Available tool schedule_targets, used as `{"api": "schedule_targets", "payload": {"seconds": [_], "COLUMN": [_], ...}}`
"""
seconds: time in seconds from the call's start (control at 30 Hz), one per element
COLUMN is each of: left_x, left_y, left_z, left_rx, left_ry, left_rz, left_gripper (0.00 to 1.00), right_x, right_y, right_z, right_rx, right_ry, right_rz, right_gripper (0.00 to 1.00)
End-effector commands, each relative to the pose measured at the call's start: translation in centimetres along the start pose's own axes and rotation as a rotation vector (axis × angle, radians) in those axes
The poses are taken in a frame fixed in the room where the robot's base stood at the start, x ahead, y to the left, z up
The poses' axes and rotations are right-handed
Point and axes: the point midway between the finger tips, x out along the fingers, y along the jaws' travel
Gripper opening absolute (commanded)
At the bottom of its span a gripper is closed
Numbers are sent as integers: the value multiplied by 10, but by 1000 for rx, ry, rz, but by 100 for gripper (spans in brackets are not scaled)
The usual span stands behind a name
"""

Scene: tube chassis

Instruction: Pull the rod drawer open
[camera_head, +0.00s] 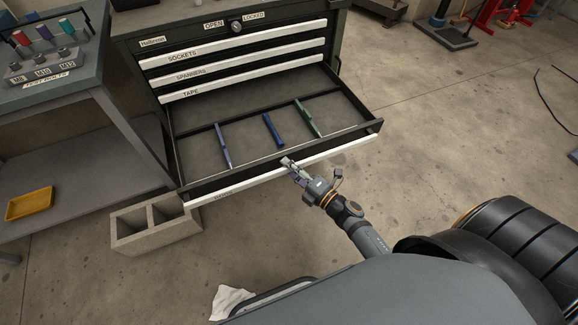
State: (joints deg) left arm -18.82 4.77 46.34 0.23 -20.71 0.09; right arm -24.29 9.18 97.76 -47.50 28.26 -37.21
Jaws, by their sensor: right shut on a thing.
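The rod drawer (190,195) is the lowest drawer of a dark tool chest and stands pulled out from it. Its long white front handle strip (345,146) faces me; the label on the strip is too blurred to read. Inside lie a light purple rod (223,146), a blue rod (273,130) and a green rod (308,118), apart from each other between dividers. My right gripper (290,167) is at the middle of the drawer front, shut on the handle strip. My left gripper is not in view.
The drawers above, labelled sockets (215,47), spanners and tape, are shut. A concrete block (152,224) stands on the floor by the drawer's left front corner. A workbench (60,110) with a yellow tray (30,203) is at left. The floor at right is mostly clear.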

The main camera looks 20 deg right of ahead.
Motion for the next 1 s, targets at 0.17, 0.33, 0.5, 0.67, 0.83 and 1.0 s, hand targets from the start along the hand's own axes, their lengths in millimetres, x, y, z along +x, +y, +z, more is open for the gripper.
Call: {"api": "schedule_targets", "payload": {"seconds": [0.17,0.33,0.5,0.67,0.83,1.0], "left_x": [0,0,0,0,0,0], "left_y": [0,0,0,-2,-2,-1], "left_z": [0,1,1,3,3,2], "left_rx": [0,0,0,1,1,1], "left_ry": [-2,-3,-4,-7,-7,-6], "left_rz": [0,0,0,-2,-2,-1], "left_gripper": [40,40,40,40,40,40], "right_x": [0,0,0,0,-18,-60], "right_y": [-1,-1,0,0,-2,-2], "right_z": [0,0,0,0,0,-1], "right_rx": [0,0,0,0,0,0], "right_ry": [-1,-1,0,0,1,4], "right_rz": [-2,-1,-1,-1,-4,-7], "right_gripper": [0,41,49,49,49,49]}}
